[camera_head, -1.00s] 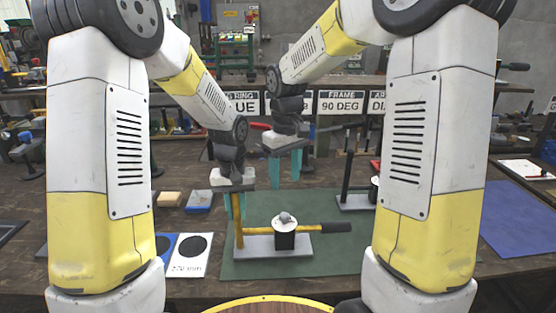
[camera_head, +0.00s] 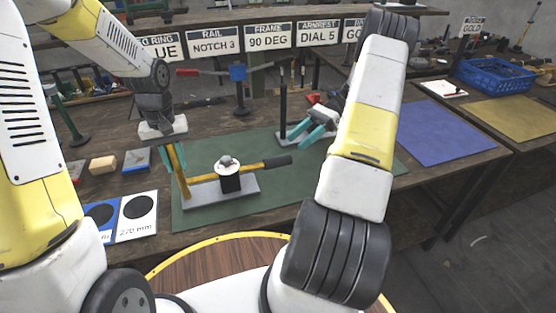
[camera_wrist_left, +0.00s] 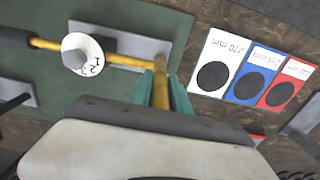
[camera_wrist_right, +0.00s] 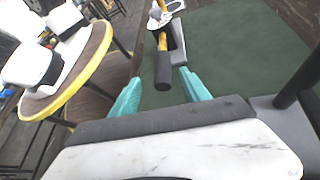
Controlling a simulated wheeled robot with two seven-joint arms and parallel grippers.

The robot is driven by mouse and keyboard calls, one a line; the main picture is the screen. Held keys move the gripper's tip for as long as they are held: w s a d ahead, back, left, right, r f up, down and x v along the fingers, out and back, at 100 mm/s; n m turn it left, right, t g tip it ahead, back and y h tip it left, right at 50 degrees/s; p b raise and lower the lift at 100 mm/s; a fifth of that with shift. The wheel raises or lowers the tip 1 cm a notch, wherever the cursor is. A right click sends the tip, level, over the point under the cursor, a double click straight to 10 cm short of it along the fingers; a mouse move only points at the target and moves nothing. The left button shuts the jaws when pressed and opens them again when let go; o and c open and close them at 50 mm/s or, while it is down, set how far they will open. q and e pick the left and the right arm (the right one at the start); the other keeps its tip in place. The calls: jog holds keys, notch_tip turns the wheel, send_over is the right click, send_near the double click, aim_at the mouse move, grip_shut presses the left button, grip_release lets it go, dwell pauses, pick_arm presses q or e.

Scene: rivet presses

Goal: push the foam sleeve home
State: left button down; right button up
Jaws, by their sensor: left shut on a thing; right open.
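The black foam sleeve (camera_head: 278,161) sits on the outer end of the yellow lever (camera_head: 250,167) of the near press, with bare yellow between it and the white dial hub (camera_head: 227,170). The sleeve also shows in the right wrist view (camera_wrist_right: 163,70) and, at the edge, in the left wrist view (camera_wrist_left: 15,38). My left gripper (camera_head: 177,162) is shut on the press's yellow upright post (camera_wrist_left: 160,90). My right gripper (camera_head: 308,137) is open and empty beyond the sleeve's free end; in its wrist view the sleeve lies between the teal fingertips, apparently untouched.
The press's grey base (camera_head: 205,200) stands on a green mat (camera_head: 300,180). A second press with a black post (camera_head: 283,110) stands close to my right gripper. Black-dot cards (camera_head: 137,212) and small blocks (camera_head: 103,165) lie left. A blue mat (camera_head: 440,135) lies right.

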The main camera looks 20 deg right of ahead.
aim_at(278, 159)
jog(key=a+f+m, duration=0.1)
jog(key=a, duration=0.1)
jog(key=s+a+f+y, duration=0.1)
jog(key=a+f, duration=0.1)
jog(key=a, duration=0.1)
jog(key=a+f+m+t, duration=0.1)
jog(key=a+f, duration=0.1)
jog(key=a, duration=0.1)
jog(key=shift+s+f+m, duration=0.2)
jog(key=shift+s+m, duration=0.1)
jog(key=shift+s, duration=0.1)
jog(key=shift+c, duration=0.2)
grip_shut()
dwell(1.1)
jog(key=shift+a, duration=0.1)
